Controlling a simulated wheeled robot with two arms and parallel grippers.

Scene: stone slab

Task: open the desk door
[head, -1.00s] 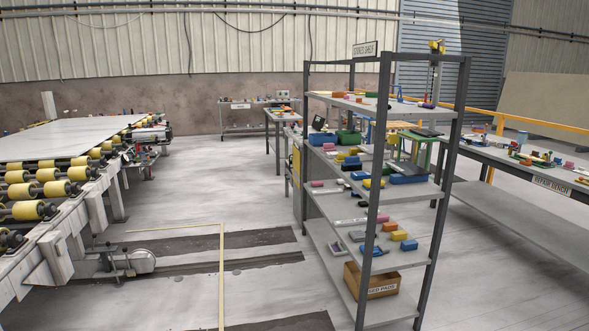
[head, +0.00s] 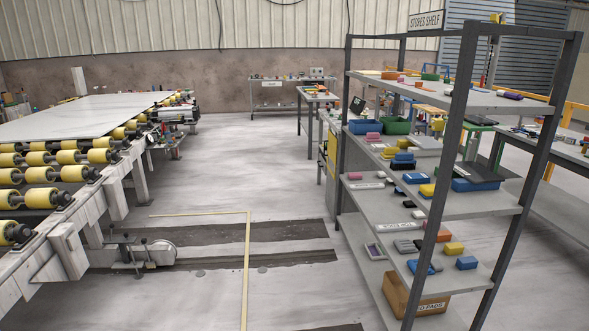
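No door can be made out clearly. A grey desk-like cabinet (head: 329,182) with a yellow panel (head: 332,146) on its side stands behind the left edge of the stores shelf. A small dark screen (head: 357,105) shows above it, and I cannot tell whether it belongs to it. The shelf hides most of this cabinet, including any door on its far side. Neither of my grippers is in view.
The stores shelf (head: 448,206), loaded with blocks and bins, stands close at right. A roller conveyor (head: 62,247) with a large slab (head: 75,118) runs along the left. Between them lies open floor (head: 215,190) with a yellow line (head: 246,270) and dark strips. Benches (head: 280,80) stand behind.

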